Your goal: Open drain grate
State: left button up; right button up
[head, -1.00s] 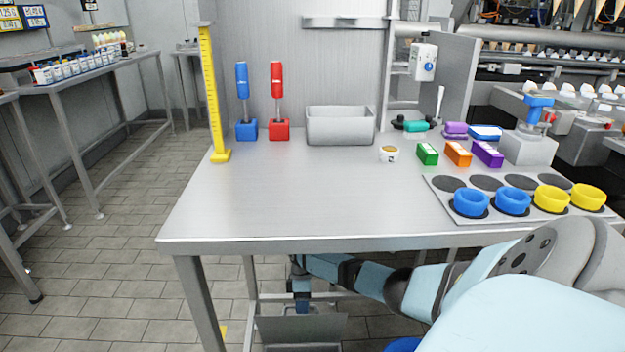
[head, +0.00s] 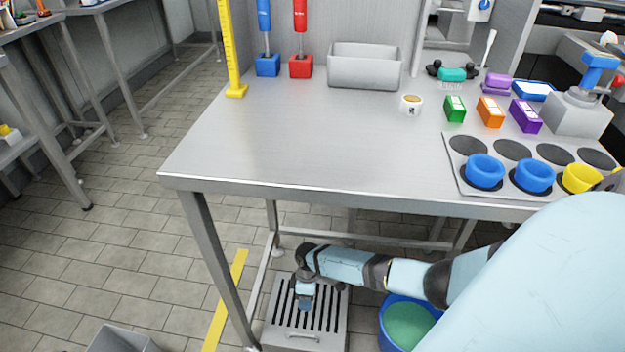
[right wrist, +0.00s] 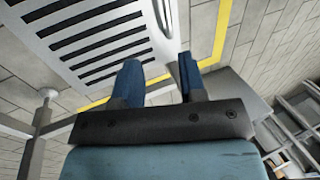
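The drain grate (head: 270,336) is a grey slotted metal panel on the floor under the table's front edge. A small bar handle (head: 302,337) is on its near plain strip. My right gripper (head: 306,304) is over the slots, just beyond the handle, pointing down. In the right wrist view the slotted grate (right wrist: 100,42) fills the upper left. The two blue fingers (right wrist: 160,84) are apart, with a gap between them. A shiny metal bar, seemingly the handle (right wrist: 187,68), shows by the right finger; I cannot tell whether they touch. My left gripper is out of view.
The steel table (head: 300,150) stands above the grate, with its leg (head: 220,270) close by on the left. A blue bucket with green contents (head: 408,325) stands right of the grate. A yellow floor line (head: 228,300) and a grey bin (head: 120,340) are to the left.

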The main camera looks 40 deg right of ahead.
jog(key=shift+t+h, duration=0.8)
jog(key=shift+h, duration=0.1)
jog(key=a+f, duration=0.1)
jog(key=s+f+b, duration=0.1)
jog(key=s+a+f, duration=0.1)
jog(key=f, duration=0.1)
jog(key=shift+a+b, duration=0.3)
jog(key=shift+b, duration=0.1)
jog(key=shift+s+f, duration=0.1)
